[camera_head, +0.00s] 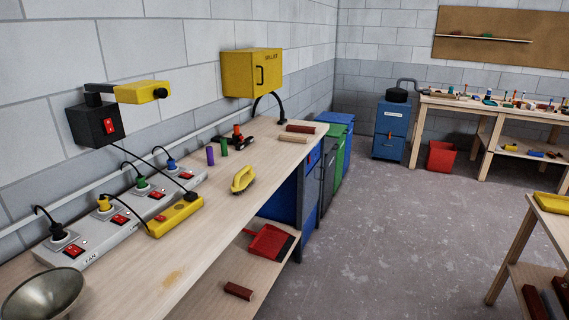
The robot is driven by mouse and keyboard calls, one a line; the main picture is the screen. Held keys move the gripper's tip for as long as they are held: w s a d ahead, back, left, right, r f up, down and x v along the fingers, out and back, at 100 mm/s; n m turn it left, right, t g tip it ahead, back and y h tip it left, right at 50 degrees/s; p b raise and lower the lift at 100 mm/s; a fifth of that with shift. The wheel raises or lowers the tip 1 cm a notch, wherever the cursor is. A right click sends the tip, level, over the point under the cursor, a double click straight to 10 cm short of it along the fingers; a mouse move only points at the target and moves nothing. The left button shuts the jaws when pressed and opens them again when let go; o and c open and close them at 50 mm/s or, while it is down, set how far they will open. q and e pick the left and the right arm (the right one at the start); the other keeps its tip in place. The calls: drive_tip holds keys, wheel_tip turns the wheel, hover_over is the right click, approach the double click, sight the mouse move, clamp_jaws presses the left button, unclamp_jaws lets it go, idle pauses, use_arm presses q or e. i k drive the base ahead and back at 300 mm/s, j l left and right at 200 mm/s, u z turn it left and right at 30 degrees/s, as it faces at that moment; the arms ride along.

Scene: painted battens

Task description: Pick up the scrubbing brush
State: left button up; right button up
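A yellow object with a looped handle (242,178), which looks like the scrubbing brush, sits on the wooden workbench (213,225) near its front edge. Its underside is too small to make out. The bench surface around it is clear, with a green cylinder and a purple cylinder behind it to the left. Neither of my grippers shows in the head view.
A yellow switch box (175,215) and a grey socket strip (100,236) line the wall side. A metal bowl (45,295) stands at the near left. A red dustpan (268,241) lies on the lower shelf. The floor (380,230) right of the bench is open.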

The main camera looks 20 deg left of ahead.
sight(242, 179)
drive_tip(key=i+u, duration=0.25)
drive_tip(key=i, duration=0.45)
drive_tip(key=i+l+u, duration=0.25)
drive_tip(key=i, duration=0.4)
